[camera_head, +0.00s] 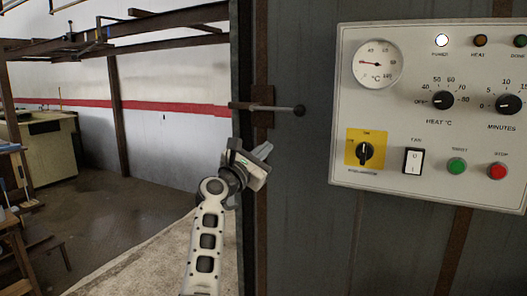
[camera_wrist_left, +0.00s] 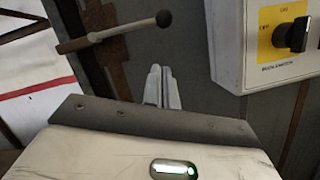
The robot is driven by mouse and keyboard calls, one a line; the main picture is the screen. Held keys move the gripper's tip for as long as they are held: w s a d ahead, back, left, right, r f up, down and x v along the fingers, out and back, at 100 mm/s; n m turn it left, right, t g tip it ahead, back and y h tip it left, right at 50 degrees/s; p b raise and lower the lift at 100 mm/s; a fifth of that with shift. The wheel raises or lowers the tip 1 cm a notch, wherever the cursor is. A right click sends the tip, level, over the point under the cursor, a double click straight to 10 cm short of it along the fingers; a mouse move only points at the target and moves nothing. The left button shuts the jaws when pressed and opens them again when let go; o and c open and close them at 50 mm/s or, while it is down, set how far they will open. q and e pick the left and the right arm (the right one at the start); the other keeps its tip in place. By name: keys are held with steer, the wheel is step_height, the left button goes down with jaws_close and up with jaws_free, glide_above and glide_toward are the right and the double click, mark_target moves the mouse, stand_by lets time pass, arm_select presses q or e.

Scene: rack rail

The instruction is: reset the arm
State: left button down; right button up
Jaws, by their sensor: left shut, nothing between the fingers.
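My left gripper (camera_head: 263,152) is raised in front of the dark metal door edge, a little below and left of the lever handle (camera_head: 270,108). In the left wrist view its fingers (camera_wrist_left: 161,88) are together with nothing between them. My right gripper is in neither view.
A white control panel (camera_head: 410,190) with a gauge (camera_head: 377,64), knobs, a yellow-backed rotary switch (camera_head: 365,151), and green and red buttons is mounted at the right. A room with a red-striped wall (camera_head: 170,106) and a cabinet (camera_head: 45,152) opens at the left.

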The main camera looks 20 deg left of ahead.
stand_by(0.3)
arm_select(q)
steer(key=s+d+f+m+g+y, duration=0.15)
steer(key=s+f+m, duration=0.35)
steer(key=f, duration=0.5)
steer(key=s+d+f+m+g, duration=0.35)
steer(key=f+m, duration=0.25)
steer(key=f, duration=0.4)
steer(key=s+d+f+m+g, duration=0.1)
steer(key=s+f+m, duration=0.4)
steer(key=f, duration=0.5)
steer(key=s+d+f+m+g, duration=0.1)
steer(key=s+d+f+m, duration=0.2)
steer(key=s, duration=0.5)
steer(key=s+d+f+m+g, duration=0.2)
steer(key=s+f+m, duration=0.4)
steer(key=s, duration=0.3)
steer(key=s+d+f+m+g+h, duration=0.1)
steer(key=s+d+f+m, duration=0.3)
steer(key=s+m, duration=0.2)
steer(key=s, duration=0.2)
steer(key=shift+s+d+f+m+g, duration=0.3)
steer(key=shift+d+f+g, duration=0.1)
